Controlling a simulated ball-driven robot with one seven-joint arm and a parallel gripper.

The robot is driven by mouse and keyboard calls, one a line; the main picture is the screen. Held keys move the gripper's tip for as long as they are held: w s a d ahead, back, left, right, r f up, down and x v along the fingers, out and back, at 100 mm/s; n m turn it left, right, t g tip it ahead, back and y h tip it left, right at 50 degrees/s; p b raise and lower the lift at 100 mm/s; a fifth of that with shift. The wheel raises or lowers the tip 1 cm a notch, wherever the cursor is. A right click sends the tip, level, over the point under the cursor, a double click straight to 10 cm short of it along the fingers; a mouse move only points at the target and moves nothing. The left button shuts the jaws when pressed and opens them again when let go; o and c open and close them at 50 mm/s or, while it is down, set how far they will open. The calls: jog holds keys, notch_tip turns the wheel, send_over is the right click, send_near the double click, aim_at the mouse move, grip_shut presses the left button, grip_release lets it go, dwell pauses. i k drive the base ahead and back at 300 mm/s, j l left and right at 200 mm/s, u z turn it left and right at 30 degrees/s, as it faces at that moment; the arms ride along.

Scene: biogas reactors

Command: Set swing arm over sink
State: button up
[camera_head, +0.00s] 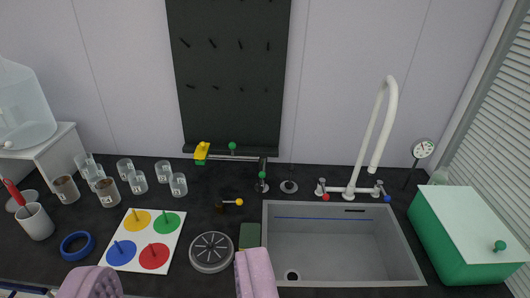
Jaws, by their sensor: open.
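A tall white faucet (386,110) stands behind the sink. A green box with white lid (465,225) is at right. Several glass jars (137,182), a white board with coloured discs (147,240), a blue ring (77,245) and a round grey lid (211,252) occupy the left counter.

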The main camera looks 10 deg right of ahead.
aim_at(263, 158)
jog(key=i+j, duration=0.2)
jog(key=i, duration=0.35)
jog(key=i+j, duration=0.2)
jog(key=i, duration=0.3)
jog(key=i+j, duration=0.2)
jog(key=i, duration=0.35)
